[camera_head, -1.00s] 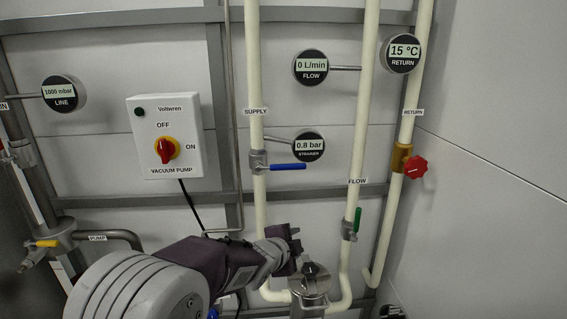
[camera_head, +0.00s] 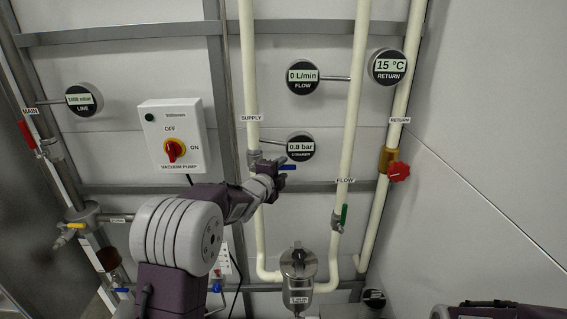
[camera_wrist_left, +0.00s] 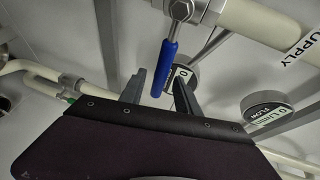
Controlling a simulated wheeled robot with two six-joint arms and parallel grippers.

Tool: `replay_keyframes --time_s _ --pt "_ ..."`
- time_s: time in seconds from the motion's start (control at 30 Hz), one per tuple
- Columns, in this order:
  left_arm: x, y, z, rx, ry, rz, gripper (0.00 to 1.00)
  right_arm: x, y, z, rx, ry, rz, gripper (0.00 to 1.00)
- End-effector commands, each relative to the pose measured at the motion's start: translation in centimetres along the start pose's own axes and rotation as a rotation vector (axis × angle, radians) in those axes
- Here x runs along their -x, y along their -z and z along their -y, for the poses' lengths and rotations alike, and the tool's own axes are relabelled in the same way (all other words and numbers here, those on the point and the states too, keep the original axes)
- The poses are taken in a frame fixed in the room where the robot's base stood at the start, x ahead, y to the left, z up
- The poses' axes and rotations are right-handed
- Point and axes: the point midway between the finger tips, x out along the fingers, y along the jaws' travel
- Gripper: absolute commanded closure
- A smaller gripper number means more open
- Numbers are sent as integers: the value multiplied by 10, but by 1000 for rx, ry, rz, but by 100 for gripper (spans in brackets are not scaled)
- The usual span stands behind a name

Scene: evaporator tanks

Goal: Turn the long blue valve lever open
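The long blue valve lever (camera_head: 289,167) sits on the SUPPLY pipe (camera_head: 250,80) and points right, across the upright pipe. My left gripper (camera_head: 280,174) is in front of it and hides most of the lever and part of its valve. In the left wrist view the blue lever (camera_wrist_left: 165,67) hangs from its metal valve stem down between the two dark fingers of my left gripper (camera_wrist_left: 160,88). The fingers are open, with a gap on each side of the lever. My right gripper is out of view.
The strainer gauge (camera_head: 300,146) is just above the lever. A green lever (camera_head: 344,214) is on the FLOW pipe, and a red knob (camera_head: 399,172) on the RETURN pipe. The vacuum pump switch box (camera_head: 172,136) is to the left. A metal strainer (camera_head: 298,266) stands below.

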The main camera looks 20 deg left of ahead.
Motion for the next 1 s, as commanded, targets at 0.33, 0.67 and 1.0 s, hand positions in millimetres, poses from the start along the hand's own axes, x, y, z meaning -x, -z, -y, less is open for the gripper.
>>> replay_keyframes --time_s 0.33,0.67,1.0 --pt "-18 0 0 0 0 0 61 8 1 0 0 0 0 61" --pt "-18 0 0 1 0 0 100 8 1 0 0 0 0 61" --pt "-18 -1 0 1 1 2 100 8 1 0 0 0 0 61"
